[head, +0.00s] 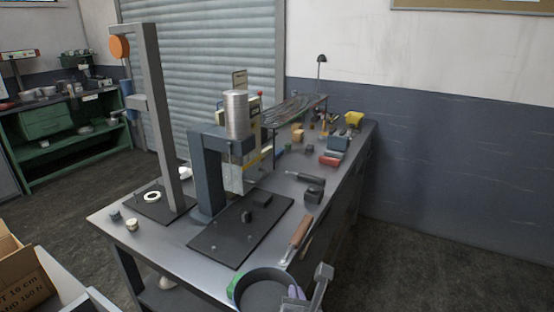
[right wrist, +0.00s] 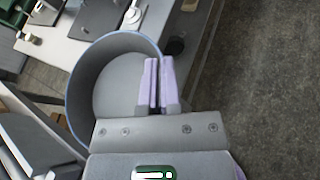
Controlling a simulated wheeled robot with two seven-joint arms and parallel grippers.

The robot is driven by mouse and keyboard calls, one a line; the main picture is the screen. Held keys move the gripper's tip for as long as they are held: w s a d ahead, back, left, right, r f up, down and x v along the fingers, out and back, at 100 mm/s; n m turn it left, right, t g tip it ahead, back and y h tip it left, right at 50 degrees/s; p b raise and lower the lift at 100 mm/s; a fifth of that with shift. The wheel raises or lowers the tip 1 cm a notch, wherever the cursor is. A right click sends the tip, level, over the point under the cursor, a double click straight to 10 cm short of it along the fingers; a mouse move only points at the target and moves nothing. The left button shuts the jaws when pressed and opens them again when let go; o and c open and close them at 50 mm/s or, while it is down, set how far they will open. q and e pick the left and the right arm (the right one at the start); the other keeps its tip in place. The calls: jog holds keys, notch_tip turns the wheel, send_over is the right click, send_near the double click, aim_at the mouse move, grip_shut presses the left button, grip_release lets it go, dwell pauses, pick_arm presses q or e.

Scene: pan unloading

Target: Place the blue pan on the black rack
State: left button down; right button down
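The blue pan shows at the bottom of the head view (head: 262,291), at the near end of the workbench, with a dark inside and a green patch on its left. In the right wrist view the pan (right wrist: 105,85) is grey inside with a thin blue rim. My right gripper (head: 295,293) is at the pan's right side; its purple fingers (right wrist: 159,75) are close together with the pan's wall between them. My left gripper is out of view. I cannot clearly identify a black rack; a dark wire-like piece (head: 290,112) stands at the bench's far end.
The workbench (head: 165,243) carries a drill press (head: 207,175), a tall grey stand (head: 165,120) and a black plate (head: 230,238). A brown-handled tool (head: 298,232) lies beyond the pan. A cardboard box (head: 25,275) is at lower left. Floor is clear at right.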

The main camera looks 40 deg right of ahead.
jog(key=a+r+n+t+y, duration=0.1)
jog(key=a+r, duration=0.5)
jog(key=a, duration=0.2)
jog(key=w+a+r+n+y, duration=0.1)
jog(key=a+r, duration=0.5)
jog(key=a, duration=0.3)
jog(key=shift+w+a+r+t, duration=0.2)
jog(key=shift+r+t, duration=0.2)
